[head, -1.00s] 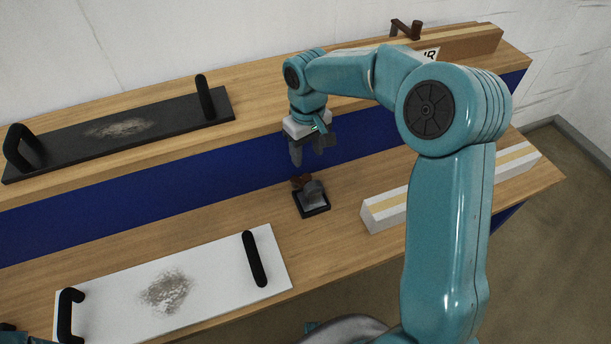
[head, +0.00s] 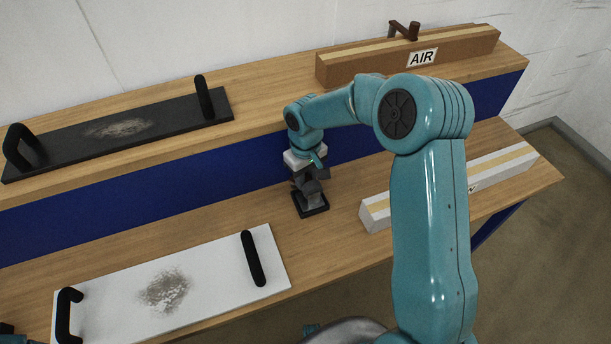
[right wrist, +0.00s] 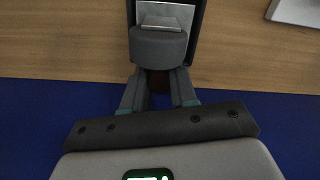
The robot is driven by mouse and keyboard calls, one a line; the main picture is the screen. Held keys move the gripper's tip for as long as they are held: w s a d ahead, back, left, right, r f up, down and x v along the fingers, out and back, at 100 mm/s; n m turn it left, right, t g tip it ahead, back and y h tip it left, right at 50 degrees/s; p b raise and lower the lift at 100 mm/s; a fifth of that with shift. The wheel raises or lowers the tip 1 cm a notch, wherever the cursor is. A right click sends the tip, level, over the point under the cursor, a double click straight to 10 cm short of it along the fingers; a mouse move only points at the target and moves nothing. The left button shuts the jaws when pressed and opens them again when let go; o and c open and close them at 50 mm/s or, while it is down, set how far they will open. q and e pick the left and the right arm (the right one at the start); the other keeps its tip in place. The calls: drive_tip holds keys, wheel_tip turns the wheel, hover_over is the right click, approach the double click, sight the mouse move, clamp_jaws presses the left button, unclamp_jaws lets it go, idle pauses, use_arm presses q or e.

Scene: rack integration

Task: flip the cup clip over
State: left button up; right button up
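My right gripper (head: 307,184) points down at the clip. Its two fingers (right wrist: 158,86) lie on either side of the brown part, their tips partly hidden by the grey part. I cannot tell whether they press on it. My left gripper is not in view.
A white board (head: 205,278) with black handles lies left on the lower shelf. A white bar (head: 378,215) lies to the right. A black handled board (head: 60,150) and a brown block marked AIR (head: 345,70) are on the upper shelf. Bare wood surrounds the clip.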

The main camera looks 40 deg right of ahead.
clamp_jaws()
drive_tip(key=shift+a+f+m+b, duration=0.15)
drive_tip(key=shift+f+m+b, duration=0.1)
drive_tip(key=shift+m+b, duration=0.25)
drive_tip(key=shift+a+m+b, duration=0.15)
drive_tip(key=shift+m+b, duration=0.25)
drive_tip(key=shift+a+r+m, duration=0.15)
drive_tip(key=shift+m, duration=0.45)
drive_tip(key=o, duration=0.9)
unclamp_jaws()
drive_tip(key=shift+s+r, duration=0.1)
drive_tip(key=shift+r, duration=0.05)
